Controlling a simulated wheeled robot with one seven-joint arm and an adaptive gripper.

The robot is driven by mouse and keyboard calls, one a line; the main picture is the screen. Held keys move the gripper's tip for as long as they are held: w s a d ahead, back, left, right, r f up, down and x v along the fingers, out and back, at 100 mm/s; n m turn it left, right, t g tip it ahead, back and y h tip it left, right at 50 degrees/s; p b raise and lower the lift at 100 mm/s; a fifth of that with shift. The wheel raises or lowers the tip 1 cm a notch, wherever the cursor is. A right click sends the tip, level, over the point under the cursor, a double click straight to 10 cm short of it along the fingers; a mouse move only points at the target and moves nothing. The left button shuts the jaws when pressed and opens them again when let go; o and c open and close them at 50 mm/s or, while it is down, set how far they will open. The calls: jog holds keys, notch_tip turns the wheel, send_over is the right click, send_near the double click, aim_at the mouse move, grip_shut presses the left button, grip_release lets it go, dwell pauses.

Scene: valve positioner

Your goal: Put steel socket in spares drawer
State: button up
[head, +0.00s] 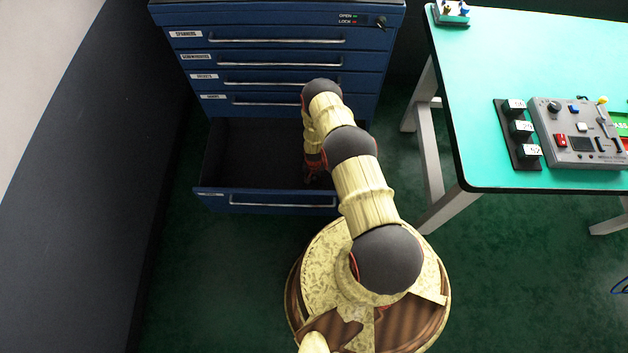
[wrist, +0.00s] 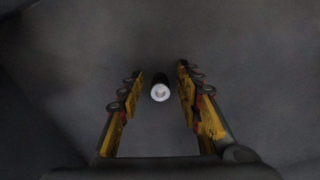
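The blue cabinet's bottom drawer (head: 264,198) is pulled open; its label is not readable. My arm reaches down into it, and my gripper (head: 314,172) is at the drawer's right side, mostly hidden by my own arm links in the head view. In the wrist view my gripper (wrist: 160,88) is open, with its two yellow fingers apart. A small dark cylinder with a bright round end, likely the steel socket (wrist: 160,92), lies between the fingertips, with a gap on each side. It appears over or on the grey drawer floor; its height is unclear.
The upper drawers (head: 265,62) of the cabinet are shut. A green-topped table (head: 480,80) stands to the right with a control box (head: 575,125) and a dark block with numbered knobs (head: 518,135). A dark wall (head: 95,180) is at the left. Green floor lies between.

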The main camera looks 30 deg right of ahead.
aim_at(314, 179)
jog(key=shift+r, duration=0.1)
